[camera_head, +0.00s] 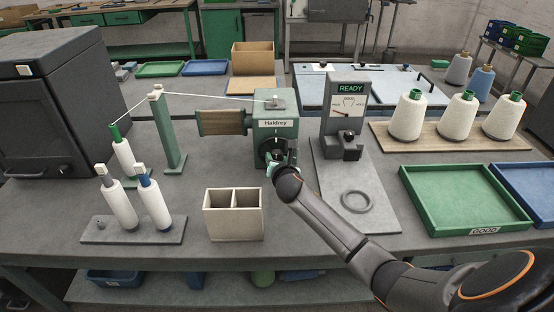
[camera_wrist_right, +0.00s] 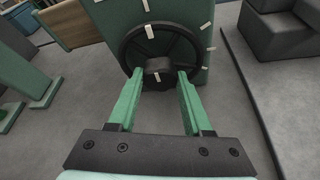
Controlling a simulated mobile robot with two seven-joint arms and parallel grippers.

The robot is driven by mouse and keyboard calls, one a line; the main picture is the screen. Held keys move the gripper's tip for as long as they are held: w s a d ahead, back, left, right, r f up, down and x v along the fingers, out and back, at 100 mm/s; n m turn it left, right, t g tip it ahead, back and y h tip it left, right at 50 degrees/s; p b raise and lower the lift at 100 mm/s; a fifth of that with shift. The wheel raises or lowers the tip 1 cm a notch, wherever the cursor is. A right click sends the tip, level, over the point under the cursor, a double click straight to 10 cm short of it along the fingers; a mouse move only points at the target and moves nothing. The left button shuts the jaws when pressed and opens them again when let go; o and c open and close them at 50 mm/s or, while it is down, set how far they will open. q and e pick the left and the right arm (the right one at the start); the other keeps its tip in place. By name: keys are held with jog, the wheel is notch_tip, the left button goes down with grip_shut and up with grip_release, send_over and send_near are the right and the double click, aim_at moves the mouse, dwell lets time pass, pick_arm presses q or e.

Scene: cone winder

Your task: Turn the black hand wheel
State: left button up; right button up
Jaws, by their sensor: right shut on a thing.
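The black hand wheel (camera_head: 266,148) is on the front of the green winder (camera_head: 288,106) labelled "Haldrey". My right gripper (camera_head: 275,164) reaches it from the front, and my arm hides part of the wheel in the head view. In the right wrist view the wheel (camera_wrist_right: 165,45) shows as a dark disc with a thick rim, with pale marks around it on the green face. The green fingers of the right gripper (camera_wrist_right: 158,78) are on either side of a dark knob (camera_wrist_right: 158,64) low on the wheel and shut on it. My left gripper is not in view.
A grey gauge unit (camera_head: 346,95) reading "READY" stands right of the winder, with a grey ring (camera_head: 357,201) on its base. A two-compartment box (camera_head: 233,222) stands at front left. Yarn runs from a bobbin over a green post (camera_head: 168,135). A green tray (camera_head: 464,205) lies right.

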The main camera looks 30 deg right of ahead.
grip_shut()
